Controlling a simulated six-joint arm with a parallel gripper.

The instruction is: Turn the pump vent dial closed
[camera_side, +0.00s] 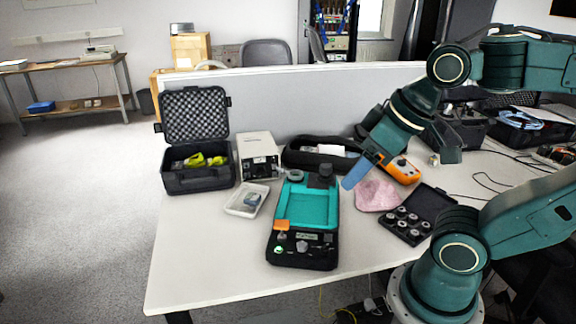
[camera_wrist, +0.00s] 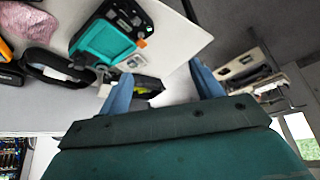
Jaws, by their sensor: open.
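A black device with a teal top (camera_side: 306,205), which looks like the pump, lies on the table. Its near end has a small display, an orange part (camera_side: 282,225), a green button and a pale round knob (camera_side: 302,246). At its far end are a grey ring (camera_side: 296,176) and a dark knob. I cannot tell which of these is the vent dial. My gripper (camera_side: 357,172) is above the table, right of the device's far end, and touches nothing I can see. In the wrist view its blue fingers (camera_wrist: 162,88) are spread and empty; the device (camera_wrist: 104,40) shows at upper left.
An open black case (camera_side: 198,180), a beige box (camera_side: 257,158) and a white tray (camera_side: 246,200) stand left of the device. A pink cloth (camera_side: 377,195), an orange meter (camera_side: 403,171), a black pouch (camera_side: 320,155) and a case of weights (camera_side: 407,224) lie behind and right. The front left table is clear.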

